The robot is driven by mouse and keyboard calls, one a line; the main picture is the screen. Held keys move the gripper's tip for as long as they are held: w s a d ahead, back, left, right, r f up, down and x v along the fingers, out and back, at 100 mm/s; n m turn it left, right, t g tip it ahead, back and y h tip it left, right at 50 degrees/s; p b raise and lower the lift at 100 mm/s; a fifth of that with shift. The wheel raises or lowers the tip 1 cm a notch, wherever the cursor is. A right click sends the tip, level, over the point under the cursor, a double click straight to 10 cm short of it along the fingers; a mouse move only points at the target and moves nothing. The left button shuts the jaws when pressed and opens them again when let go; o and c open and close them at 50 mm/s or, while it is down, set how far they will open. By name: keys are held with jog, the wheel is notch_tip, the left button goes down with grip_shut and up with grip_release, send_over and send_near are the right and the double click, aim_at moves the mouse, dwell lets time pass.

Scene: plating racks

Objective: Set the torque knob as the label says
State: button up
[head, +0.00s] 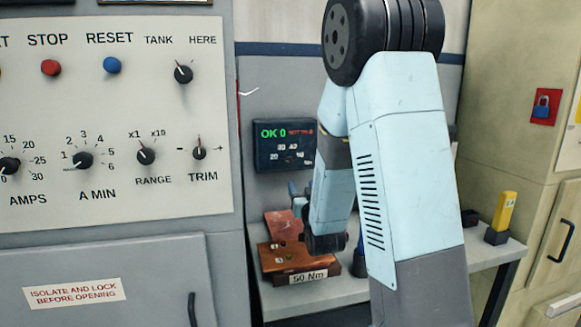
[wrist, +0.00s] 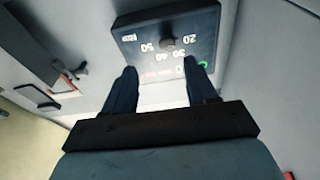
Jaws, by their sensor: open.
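The dark torque controller box (head: 262,147) hangs on the back wall, with a green "OK 0" readout and red text beside it. In the wrist view, the box (wrist: 205,22) appears upside down, with its round dark torque knob (wrist: 168,43) among the numbers 20, 30, 40 and 50. I cannot tell where the knob points. The label (head: 308,277) reads "50 Nm" on the front of a copper-brown block. My gripper (wrist: 160,66) is open and empty, its two blue fingers aimed at the box, with the knob beyond them and apart from them.
The copper-brown block (head: 276,264) sits on a grey bench (head: 345,292) below the box. A yellow tool (head: 504,211) stands in a holder at right. A grey cabinet panel (head: 110,205) with several knobs and buttons stands close at left. A blue padlock (head: 541,106) hangs far right.

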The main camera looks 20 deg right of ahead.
aim_at(289, 162)
jog(key=w+r, duration=0.1)
jog(key=w, duration=0.3)
jog(key=w+r+t, duration=0.1)
jog(key=w, duration=0.3)
jog(key=w+r+t, duration=0.1)
jog(key=w, duration=0.3)
jog(key=shift+a+r+n+y, duration=0.15)
jog(key=shift+r+n+y, duration=0.15)
jog(key=shift+r+n, duration=0.1)
jog(key=c, duration=1)
